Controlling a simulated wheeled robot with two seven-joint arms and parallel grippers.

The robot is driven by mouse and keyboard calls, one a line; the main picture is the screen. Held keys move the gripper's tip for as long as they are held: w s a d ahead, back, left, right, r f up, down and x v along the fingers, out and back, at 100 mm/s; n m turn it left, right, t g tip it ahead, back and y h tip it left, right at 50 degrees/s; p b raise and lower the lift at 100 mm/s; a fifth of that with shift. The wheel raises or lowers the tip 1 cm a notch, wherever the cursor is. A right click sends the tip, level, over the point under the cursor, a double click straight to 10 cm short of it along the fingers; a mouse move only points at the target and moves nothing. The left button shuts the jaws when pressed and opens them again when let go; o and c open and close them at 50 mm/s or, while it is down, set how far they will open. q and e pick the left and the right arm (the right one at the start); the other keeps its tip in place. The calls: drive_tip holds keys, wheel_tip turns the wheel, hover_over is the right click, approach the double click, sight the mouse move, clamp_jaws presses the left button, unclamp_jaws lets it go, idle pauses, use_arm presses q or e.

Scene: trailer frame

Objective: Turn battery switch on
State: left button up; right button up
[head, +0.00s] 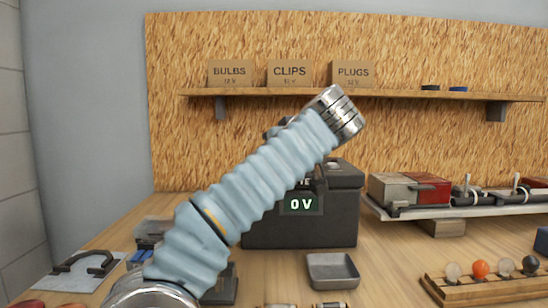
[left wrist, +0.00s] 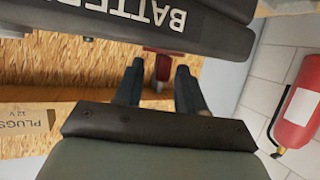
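The black battery box (head: 300,231) stands at the back of the bench, and its display (head: 301,204) reads 0 V. My left arm crosses in front of it and hides part of its top. In the left wrist view the box (left wrist: 215,42) fills the top, with an upside-down BATTERY label. A small red part, likely the switch handle (left wrist: 163,66), sticks out from it. My left gripper (left wrist: 160,78) is open, one finger on each side of the red part, with gaps showing. Contact at the tips cannot be told. The switch is hidden in the head view. My right gripper is not in view.
A shelf (head: 380,94) with boxes labelled BULBS, CLIPS and PLUGS hangs behind. A grey tray (head: 333,271) sits in front of the battery box. Right are a rack (head: 470,209) of parts and a wooden bulb holder (head: 490,291). A fire extinguisher (left wrist: 300,110) shows in the wrist view.

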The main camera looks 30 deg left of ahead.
use_arm(q)
drive_tip(key=shift+w+a+f, duration=0.3)
drive_tip(key=shift+w+a, duration=0.05)
drive_tip(key=shift+a, duration=0.15)
clamp_jaws()
drive_tip(key=shift+s+a+f+m+t+h+b, duration=0.15)
drive_tip(key=shift+m+t+h+b, duration=0.55)
drive_tip(key=shift+m+t+b, duration=0.15)
drive_tip(key=shift+m+t+h, duration=0.35)
drive_tip(key=shift+m+h, duration=0.25)
drive_tip(key=shift+m, duration=0.05)
drive_tip(key=shift+m+t+h, duration=0.5)
drive_tip(key=shift+m+h, duration=0.1)
drive_tip(key=shift+m, duration=0.2)
drive_tip(key=shift+r, duration=0.2)
